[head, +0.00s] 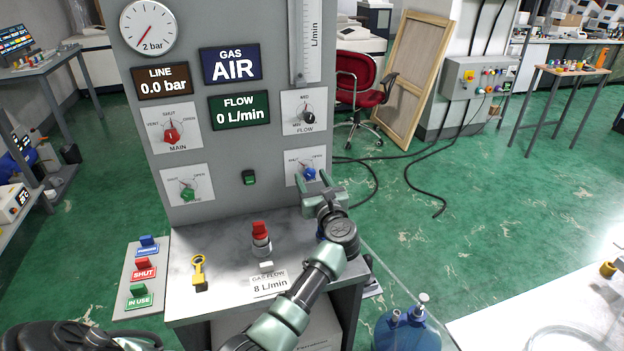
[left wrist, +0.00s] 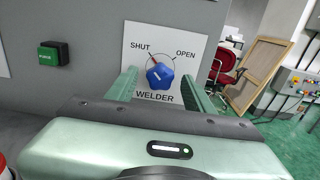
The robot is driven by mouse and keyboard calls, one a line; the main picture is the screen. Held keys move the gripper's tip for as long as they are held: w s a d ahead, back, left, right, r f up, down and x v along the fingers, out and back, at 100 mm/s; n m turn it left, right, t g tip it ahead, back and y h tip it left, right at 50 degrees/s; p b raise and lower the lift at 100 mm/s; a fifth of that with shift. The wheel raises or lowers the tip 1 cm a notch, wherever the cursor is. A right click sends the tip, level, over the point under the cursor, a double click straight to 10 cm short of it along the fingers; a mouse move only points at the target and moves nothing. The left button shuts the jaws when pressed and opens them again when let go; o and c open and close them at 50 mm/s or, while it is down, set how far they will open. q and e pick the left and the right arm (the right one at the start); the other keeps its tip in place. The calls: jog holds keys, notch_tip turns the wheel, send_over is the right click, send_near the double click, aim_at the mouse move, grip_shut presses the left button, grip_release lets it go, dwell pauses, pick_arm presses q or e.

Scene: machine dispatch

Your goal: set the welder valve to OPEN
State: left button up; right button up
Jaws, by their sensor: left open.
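The welder valve is a blue knob (left wrist: 160,76) on a white plate marked SHUT, OPEN and WELDER. Its red pointer is turned up and left, toward SHUT. In the head view the blue knob (head: 309,174) is at the lower right of the grey panel. My left gripper (head: 325,186) is open in front of it. In the left wrist view its two green fingers (left wrist: 159,92) stand left and right of the knob, with gaps on both sides. I cannot tell how far the fingertips are from the plate. My right gripper is not in view.
The panel also has a red MAIN knob (head: 171,135), a black FLOW knob (head: 309,117), a green knob (head: 188,194) and a green button (head: 249,177). A red-capped part (head: 261,236) and a yellow tag (head: 199,272) are on the bench below.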

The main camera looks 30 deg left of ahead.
pick_arm(q)
grip_shut()
jog(key=shift+m, duration=0.5)
jog(key=m+p, duration=0.2)
jog(key=m, duration=0.1)
jog(key=m+p, duration=0.3)
jog(key=m, duration=0.2)
jog(key=shift+r+m, duration=0.1)
jog(key=shift+m, duration=0.2)
jog(key=m+p, duration=0.2)
jog(key=m, duration=0.2)
jog(key=shift+s, duration=0.1)
jog(key=shift+m+p, duration=1.15)
jog(key=shift+m, duration=1.05)
